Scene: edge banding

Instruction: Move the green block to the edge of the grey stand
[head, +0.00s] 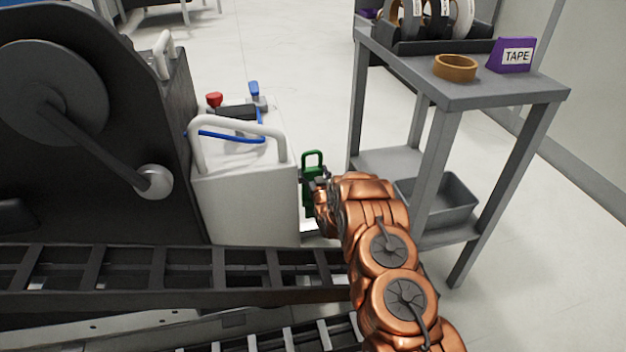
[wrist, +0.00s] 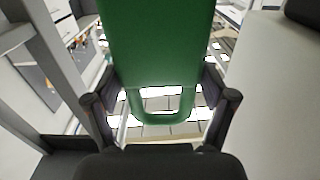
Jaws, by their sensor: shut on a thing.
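The green block (head: 312,195) has a looped handle on top and shows beside the right side of a white cabinet in the head view. My gripper (head: 314,184) is shut on it at the end of my copper arm. In the wrist view the green block (wrist: 158,50) fills the upper middle, with its handle loop between the two dark fingers of my gripper (wrist: 160,104). The grey stand (head: 457,92) is a table with a lower shelf, to the right of the block. The block's lower part is partly hidden by my arm and gripper.
The white cabinet (head: 245,195) stands close on the block's left. On the stand are a brown tape roll (head: 455,67), a purple TAPE box (head: 511,55) and a rack of rolls (head: 430,40). A grey bin (head: 450,200) sits on its lower shelf. A dark roller conveyor (head: 170,270) runs across the front.

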